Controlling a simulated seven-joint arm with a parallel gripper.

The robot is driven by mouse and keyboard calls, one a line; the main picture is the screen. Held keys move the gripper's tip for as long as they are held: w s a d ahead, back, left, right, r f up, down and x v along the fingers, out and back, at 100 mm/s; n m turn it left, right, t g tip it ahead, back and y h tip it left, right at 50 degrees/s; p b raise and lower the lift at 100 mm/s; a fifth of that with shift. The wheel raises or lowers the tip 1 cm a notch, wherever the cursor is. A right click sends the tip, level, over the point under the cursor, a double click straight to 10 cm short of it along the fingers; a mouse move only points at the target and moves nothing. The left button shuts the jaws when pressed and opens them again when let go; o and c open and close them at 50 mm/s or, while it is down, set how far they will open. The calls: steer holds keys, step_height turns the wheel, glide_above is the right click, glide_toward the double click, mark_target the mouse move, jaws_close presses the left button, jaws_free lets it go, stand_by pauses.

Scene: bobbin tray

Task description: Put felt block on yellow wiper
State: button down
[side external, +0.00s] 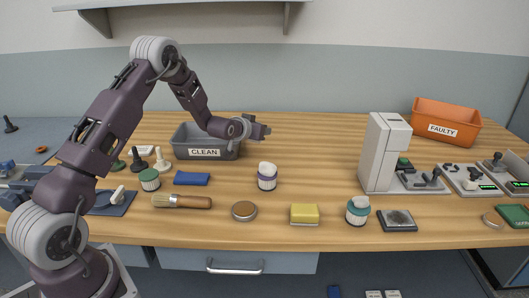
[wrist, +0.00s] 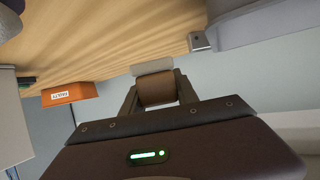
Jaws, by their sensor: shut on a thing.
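My gripper (side external: 262,130) is raised above the back of the table, pointing right, just right of the grey bin. In the wrist view my gripper (wrist: 156,97) is shut on a brown block with a pale grey layer, which looks like the felt block (wrist: 157,89). In the side view the held block is small and hard to make out. The yellow wiper (side external: 304,214) looks like a yellow sponge-like block lying flat near the table's front edge, to the right of and well below my gripper. Its top is bare.
A grey CLEAN bin (side external: 190,153) stands behind and left. A tall white machine (side external: 385,152) and an orange FAULTY bin (side external: 445,122) stand right.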

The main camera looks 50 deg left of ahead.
steer(key=d+r+m+t+h, duration=0.1)
steer(key=d+m+h, duration=0.2)
steer(key=d, duration=0.5)
steer(key=d+r+m+h, duration=0.2)
steer(key=d+m+h, duration=0.15)
steer(key=d, duration=0.45)
steer(key=r+m+g+h, duration=0.2)
steer(key=m+g+h, duration=0.1)
steer(key=m+h, duration=0.4)
glide_above(316, 208)
step_height(316, 208, down, 10)
steer(key=shift+r, duration=0.15)
steer(key=shift+f, duration=0.2)
steer(key=c, duration=0.9)
jaws_free()
steer(key=shift+c, duration=0.2)
